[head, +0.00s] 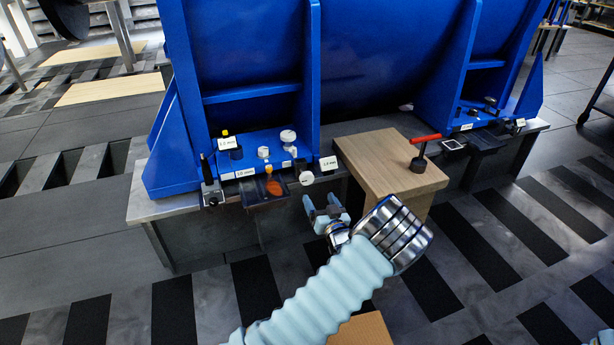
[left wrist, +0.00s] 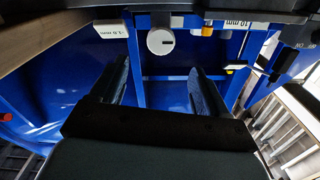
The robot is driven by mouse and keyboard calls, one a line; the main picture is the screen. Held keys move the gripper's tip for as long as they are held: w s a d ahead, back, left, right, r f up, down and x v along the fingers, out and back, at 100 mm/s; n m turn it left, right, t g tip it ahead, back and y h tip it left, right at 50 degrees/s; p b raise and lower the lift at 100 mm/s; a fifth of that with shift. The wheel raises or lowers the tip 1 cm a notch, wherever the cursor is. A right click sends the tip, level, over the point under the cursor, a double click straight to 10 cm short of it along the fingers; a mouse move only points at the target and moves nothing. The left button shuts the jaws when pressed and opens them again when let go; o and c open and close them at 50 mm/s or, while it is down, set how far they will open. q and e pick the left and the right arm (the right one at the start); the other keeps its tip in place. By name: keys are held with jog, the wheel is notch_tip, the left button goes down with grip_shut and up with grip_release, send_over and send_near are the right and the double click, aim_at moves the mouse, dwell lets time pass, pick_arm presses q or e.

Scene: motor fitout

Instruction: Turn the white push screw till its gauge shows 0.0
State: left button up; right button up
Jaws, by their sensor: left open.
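A white push screw (head: 306,178) faces outward on the front edge of the blue motor stand. In the left wrist view its round white head (left wrist: 161,42) shows a short dark slot. A small white gauge (head: 328,163) beside it also shows in the left wrist view (left wrist: 112,29); it reads minus one point something, with the last digit too small to be sure. My left gripper (head: 325,206) is open and empty, a little below and in front of the screw. In the left wrist view the screw head sits beyond and between the open fingertips (left wrist: 160,70), not touching them.
More white knobs (head: 288,136) and gauges (head: 227,143) stand on the blue ledge left of the screw. A dark tray (head: 254,194) holds an orange piece. A wooden block (head: 385,158) to the right bears a red-handled tool (head: 425,140). Open floor lies in front.

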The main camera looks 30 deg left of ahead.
aim_at(308, 181)
pick_arm(q)
jog(key=b+x, duration=0.1)
jog(key=x, duration=1.1)
jog(key=shift+s+f, duration=0.1)
jog(key=c, duration=1)
jog(key=shift+c, duration=0.2)
jog(key=shift+m, duration=0.4)
jog(key=m+b, duration=0.1)
jog(key=m, duration=0.1)
jog(key=shift+f+m, duration=0.1)
jog(key=shift+m, duration=0.3)
jog(key=m, duration=0.3)
jog(key=shift+m, duration=0.3)
jog(key=m, duration=1)
jog(key=shift+s, duration=0.1)
